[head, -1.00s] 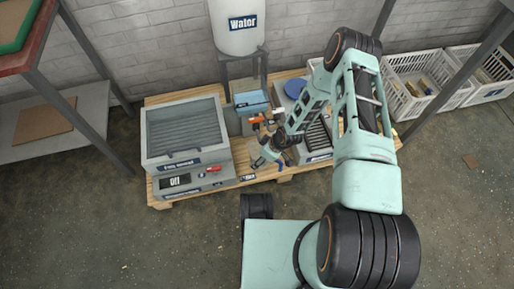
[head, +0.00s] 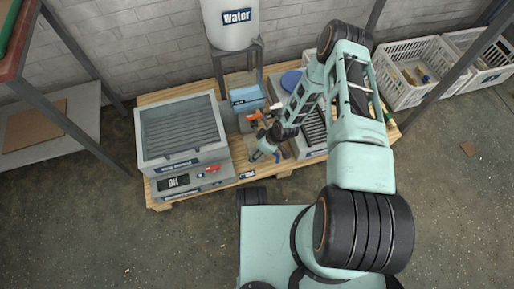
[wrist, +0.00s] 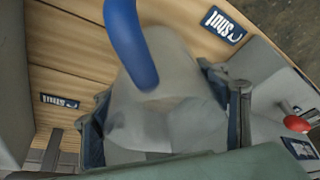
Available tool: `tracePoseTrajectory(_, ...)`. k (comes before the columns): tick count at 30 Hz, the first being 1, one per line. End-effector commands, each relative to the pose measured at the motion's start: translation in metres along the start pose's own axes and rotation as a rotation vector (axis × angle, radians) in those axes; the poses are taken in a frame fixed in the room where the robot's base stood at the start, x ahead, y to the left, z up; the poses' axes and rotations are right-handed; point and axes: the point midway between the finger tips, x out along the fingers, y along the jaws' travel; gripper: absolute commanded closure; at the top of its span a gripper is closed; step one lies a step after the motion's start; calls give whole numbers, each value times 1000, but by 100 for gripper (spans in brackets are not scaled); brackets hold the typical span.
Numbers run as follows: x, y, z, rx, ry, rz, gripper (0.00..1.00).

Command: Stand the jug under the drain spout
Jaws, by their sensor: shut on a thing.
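The jug (wrist: 150,112) fills the middle of the wrist view, a grey, see-through vessel with a blue handle (wrist: 128,42). My gripper (wrist: 165,115) has one finger on each side of the jug and is shut on it. In the head view my gripper (head: 264,146) is over the front of the wooden platform, and the jug is too small and covered to make out clearly. An orange-red fitting (head: 255,116) is just behind my gripper. I cannot make out the drain spout for certain.
A grey ribbed-top machine (head: 180,130) stands left on the wooden platform (head: 150,100). A white water tank (head: 230,25) stands behind a blue-topped box (head: 246,97). A red knob (wrist: 297,122) shows at right in the wrist view. White crates (head: 410,75) are at the right.

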Motion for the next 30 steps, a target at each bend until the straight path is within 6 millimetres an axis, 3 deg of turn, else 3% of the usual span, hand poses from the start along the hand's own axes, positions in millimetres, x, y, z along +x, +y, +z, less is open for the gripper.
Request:
tracePoseTrajectory(6,4,-1,2,0,-1,-1,59)
tracePoseTrajectory(7,4,-1,2,0,-1,-2,31)
tracePoseTrajectory(9,5,-1,3,1,-2,-2,24)
tracePoseTrajectory(20,2,-1,1,2,-2,-1,24)
tracePoseTrajectory(26,-27,0,-4,2,-2,0,24)
tracePoseTrajectory(30,-38,0,34,8,-3,-1,24)
